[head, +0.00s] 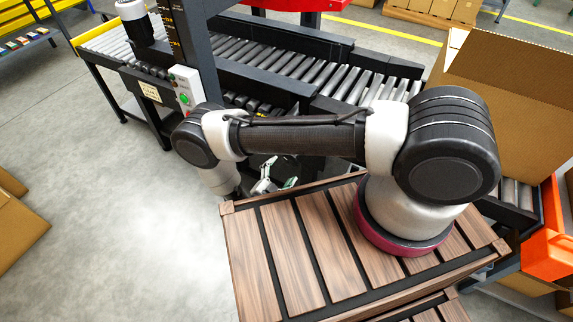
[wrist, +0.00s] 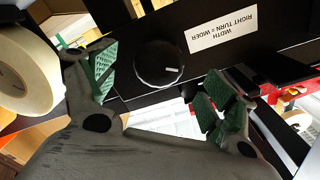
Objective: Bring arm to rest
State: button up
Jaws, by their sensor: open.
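My gripper (wrist: 160,82) is open, its two green-padded fingers spread apart at left and right in the wrist view. A round black knob (wrist: 158,63) on a dark panel shows between the fingers; nothing is gripped. I cannot tell the distance from the fingers to the knob. In the head view my arm stretches left from its base on the wooden-slatted top (head: 290,250) and bends down at the wrist. My gripper (head: 272,183) shows there only partly, below the forearm, near the machine side.
A label (wrist: 222,33) reading "WIDTH RIGHT TURN = WIDER" is beside the knob. A tape roll (wrist: 28,70) is at the left. A roller conveyor (head: 290,70) runs behind my arm. A control box with a green button (head: 186,98) and an open carton (head: 515,100) stand nearby.

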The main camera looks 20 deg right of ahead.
jog(key=shift+s+a, duration=0.35)
dwell(0.3)
